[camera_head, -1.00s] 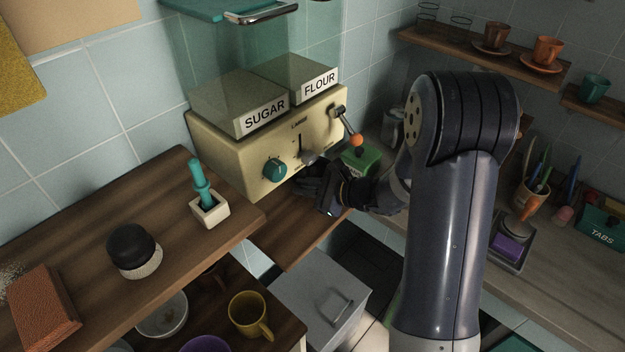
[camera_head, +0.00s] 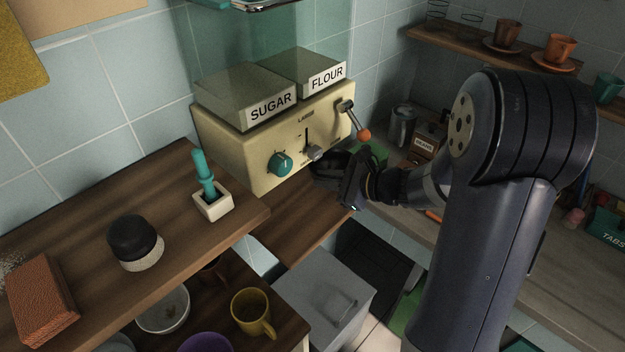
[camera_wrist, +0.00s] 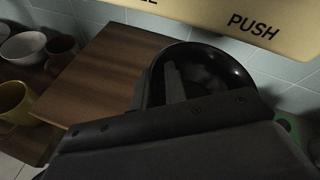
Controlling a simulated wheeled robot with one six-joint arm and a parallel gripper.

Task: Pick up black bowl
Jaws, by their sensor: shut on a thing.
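The black bowl (camera_wrist: 226,72) is glossy and round, and it sits right at my gripper in the wrist view. My gripper (camera_wrist: 172,82) is shut on the bowl's near-left rim, with one finger showing inside the bowl. In the head view, my gripper (camera_head: 338,180) is in front of the cream dispenser, above the wooden shelf. The bowl (camera_head: 328,164) is a dark shape there, hard to tell apart from the dark gripper. Whether the bowl touches the shelf is not clear.
The cream dispenser (camera_head: 240,165) with sugar and flour bins stands close behind my gripper, and its lever (camera_head: 354,118) sticks out to the right. The wooden shelf (camera_head: 295,232) is bare. A yellow mug (camera_head: 250,313) and white bowl (camera_head: 163,312) sit lower left.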

